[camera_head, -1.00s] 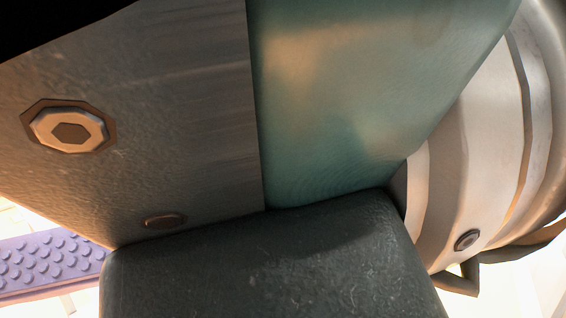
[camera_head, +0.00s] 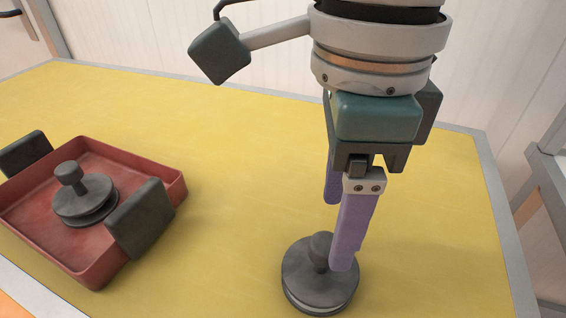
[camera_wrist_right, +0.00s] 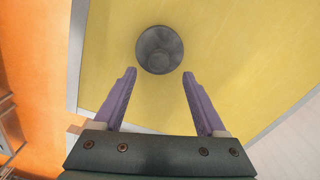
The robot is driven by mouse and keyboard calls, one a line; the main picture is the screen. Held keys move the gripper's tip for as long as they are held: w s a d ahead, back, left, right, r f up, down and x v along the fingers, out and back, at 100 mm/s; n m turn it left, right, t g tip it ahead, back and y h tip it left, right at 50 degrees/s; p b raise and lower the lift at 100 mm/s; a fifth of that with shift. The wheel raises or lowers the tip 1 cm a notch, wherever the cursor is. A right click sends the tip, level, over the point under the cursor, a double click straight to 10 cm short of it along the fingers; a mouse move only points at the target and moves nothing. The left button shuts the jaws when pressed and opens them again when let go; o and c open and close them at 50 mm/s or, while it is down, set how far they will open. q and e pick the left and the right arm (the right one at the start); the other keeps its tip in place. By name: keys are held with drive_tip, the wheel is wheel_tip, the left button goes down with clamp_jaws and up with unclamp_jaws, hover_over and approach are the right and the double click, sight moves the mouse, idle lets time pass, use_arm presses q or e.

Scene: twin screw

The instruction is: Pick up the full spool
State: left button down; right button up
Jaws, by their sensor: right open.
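A dark grey spool (camera_head: 305,285) with a round flange and a short knob on top stands on the yellow table. Another similar grey spool (camera_head: 83,203) sits in a red tray (camera_head: 130,157) at the left. I cannot tell which is full. My right gripper (camera_head: 337,233) has purple fingers pointing down, open and empty, over the spool on the table. One finger overlaps the spool's knob in the head view. In the right wrist view the same spool (camera_wrist_right: 160,50) shows just beyond and between the open fingertips (camera_wrist_right: 159,73). My left gripper is not in view.
The red tray has two dark grip blocks, one (camera_head: 140,218) on its right side. The yellow table (camera_head: 235,150) is clear between tray and gripper. A grey rim edges the table, with a pale wall behind.

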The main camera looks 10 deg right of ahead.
sight(326, 243)
drive_tip(key=f, duration=0.5)
drive_tip(key=shift+a+f+p, duration=0.1)
drive_tip(key=shift+a+p, duration=0.2)
drive_tip(key=shift+p, duration=0.1)
drive_tip(key=shift+c, duration=0.4)
clamp_jaws()
idle(0.5)
